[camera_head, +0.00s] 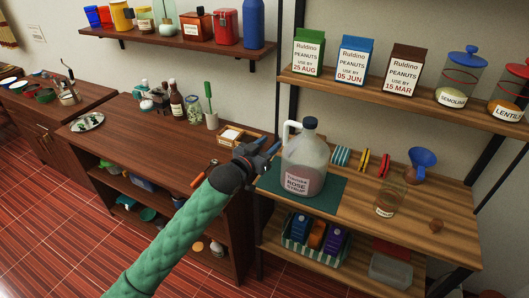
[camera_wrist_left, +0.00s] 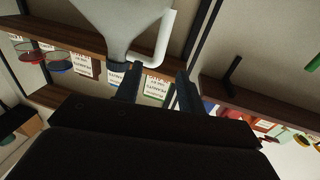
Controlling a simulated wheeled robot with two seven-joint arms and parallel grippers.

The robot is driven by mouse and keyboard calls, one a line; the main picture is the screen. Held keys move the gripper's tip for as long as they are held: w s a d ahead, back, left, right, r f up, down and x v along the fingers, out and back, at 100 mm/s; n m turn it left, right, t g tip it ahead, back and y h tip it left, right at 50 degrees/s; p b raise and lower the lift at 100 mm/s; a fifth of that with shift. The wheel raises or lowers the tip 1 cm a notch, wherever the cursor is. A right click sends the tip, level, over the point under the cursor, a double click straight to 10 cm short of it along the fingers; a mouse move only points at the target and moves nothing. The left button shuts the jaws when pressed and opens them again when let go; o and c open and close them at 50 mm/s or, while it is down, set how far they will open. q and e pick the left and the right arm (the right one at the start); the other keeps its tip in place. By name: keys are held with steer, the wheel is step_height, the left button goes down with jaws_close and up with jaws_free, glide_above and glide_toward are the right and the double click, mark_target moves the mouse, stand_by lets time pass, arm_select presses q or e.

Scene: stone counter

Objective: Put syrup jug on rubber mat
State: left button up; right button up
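The syrup jug (camera_head: 302,165), a pale jug with a rose syrup label, a grey cap and a white handle, stands upright on the dark green rubber mat (camera_head: 325,196). The mat lies on the wooden shelf top. My left gripper (camera_head: 268,152) is just left of the jug at about mid-height, its fingers apart. In the left wrist view, the open fingers (camera_wrist_left: 157,82) have nothing between them, and the jug (camera_wrist_left: 115,25) with its white handle (camera_wrist_left: 164,40) shows beyond the fingertips. My right gripper is not in view.
A glass jar (camera_head: 386,203), a blue funnel (camera_head: 421,162) and coloured discs (camera_head: 364,161) stand right of the mat. A wooden box (camera_head: 236,136) and a red-handled tool (camera_head: 204,174) lie on the left counter. Peanut cartons (camera_head: 354,62) line the shelf above.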

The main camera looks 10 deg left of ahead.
arm_select(q)
steer(key=shift+v, duration=1)
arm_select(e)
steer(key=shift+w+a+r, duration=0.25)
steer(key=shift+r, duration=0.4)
arm_select(q)
steer(key=s+a+f+n+g+y, duration=0.15)
steer(key=s+f, duration=0.45)
steer(key=f, duration=1.1)
steer(key=s+a+f+n+g+y, duration=0.1)
steer(key=s+a+f+g+y, duration=0.3)
steer(key=f, duration=1.2)
steer(key=s+a+f+n+g+y, duration=0.15)
steer(key=s+f, duration=0.55)
steer(key=f, duration=1)
steer(key=s+a+f+g, duration=0.1)
steer(key=s+f+g, duration=0.2)
steer(key=s+f, duration=0.9)
steer(key=s+a+f+g+y, duration=0.1)
steer(key=s+a+f+g, duration=0.1)
steer(key=s+f, duration=1.1)
steer(key=s+g, duration=0.1)
steer(key=s, duration=0.4)
steer(key=shift+f+g, duration=0.25)
steer(key=shift+g, duration=0.15)
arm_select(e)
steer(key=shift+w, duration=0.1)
arm_select(q)
steer(key=shift+s, duration=0.1)
